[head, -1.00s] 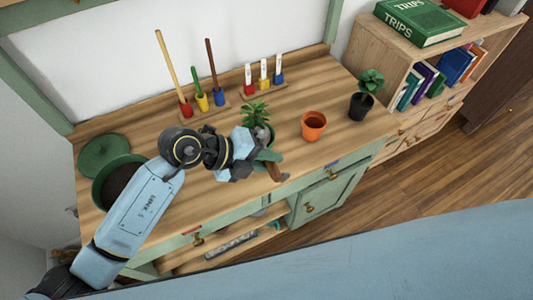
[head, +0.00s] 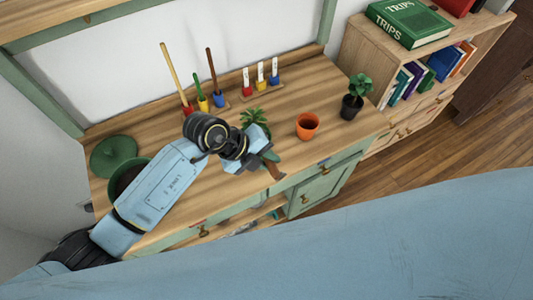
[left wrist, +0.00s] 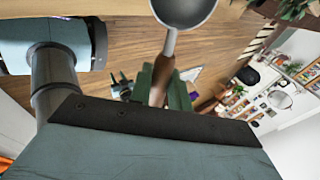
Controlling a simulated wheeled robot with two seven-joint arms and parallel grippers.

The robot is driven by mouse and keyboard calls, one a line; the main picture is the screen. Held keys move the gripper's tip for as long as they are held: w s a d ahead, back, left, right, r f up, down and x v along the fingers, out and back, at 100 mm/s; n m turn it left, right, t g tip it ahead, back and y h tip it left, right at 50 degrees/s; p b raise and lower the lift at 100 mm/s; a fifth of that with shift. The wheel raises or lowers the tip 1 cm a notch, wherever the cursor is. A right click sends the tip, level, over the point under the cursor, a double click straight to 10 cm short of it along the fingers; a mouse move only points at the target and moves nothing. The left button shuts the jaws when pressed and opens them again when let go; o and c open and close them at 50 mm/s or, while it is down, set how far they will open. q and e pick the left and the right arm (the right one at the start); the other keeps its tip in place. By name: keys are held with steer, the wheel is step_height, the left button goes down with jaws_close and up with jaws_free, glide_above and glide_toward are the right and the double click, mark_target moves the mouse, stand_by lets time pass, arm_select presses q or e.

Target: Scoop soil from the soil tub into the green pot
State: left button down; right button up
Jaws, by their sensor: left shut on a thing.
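The soil tub (head: 112,180) is a round green container with dark soil (head: 128,176) inside, at the left end of the workbench; my left arm covers part of it. My left gripper (head: 266,161) is shut on a scoop near the front edge of the bench. The scoop's wooden handle (head: 275,172) points down to the right. In the left wrist view the wooden handle (left wrist: 161,78) sits between the fingers and the scoop's grey metal bowl (left wrist: 184,10) is at the top; I see no soil in it. My right gripper is out of view.
An orange pot (head: 307,126) and a dark potted plant (head: 353,97) stand to the right. A green lid (head: 113,153) lies behind the tub. Upright tools (head: 213,80) and labelled markers (head: 261,76) stand at the back.

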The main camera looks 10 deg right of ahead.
arm_select(q)
steer(key=shift+d+r+y+p, duration=0.15)
steer(key=shift+r+y+p, duration=0.35)
steer(key=shift+p, duration=0.5)
steer(key=s+y+p, duration=0.1)
steer(key=s+d+p, duration=0.1)
steer(key=s+y+p, duration=0.1)
steer(key=p, duration=0.1)
steer(key=shift+s+d+f+y, duration=0.1)
steer(key=shift+d+f+y, duration=0.1)
steer(key=shift+d+y, duration=0.1)
steer(key=shift+s+d+f+n+y+p, duration=0.1)
steer(key=shift+s+d+y+p, duration=0.2)
steer(key=shift+s+y, duration=0.35)
steer(key=shift+s+d+f+n+y+p, duration=0.15)
steer(key=shift+s+d+y, duration=0.2)
steer(key=shift+s+y, duration=0.35)
steer(key=shift+s+d+n+y+p, duration=0.1)
steer(key=shift+s+d+y+p, duration=0.25)
steer(key=shift+s, duration=0.45)
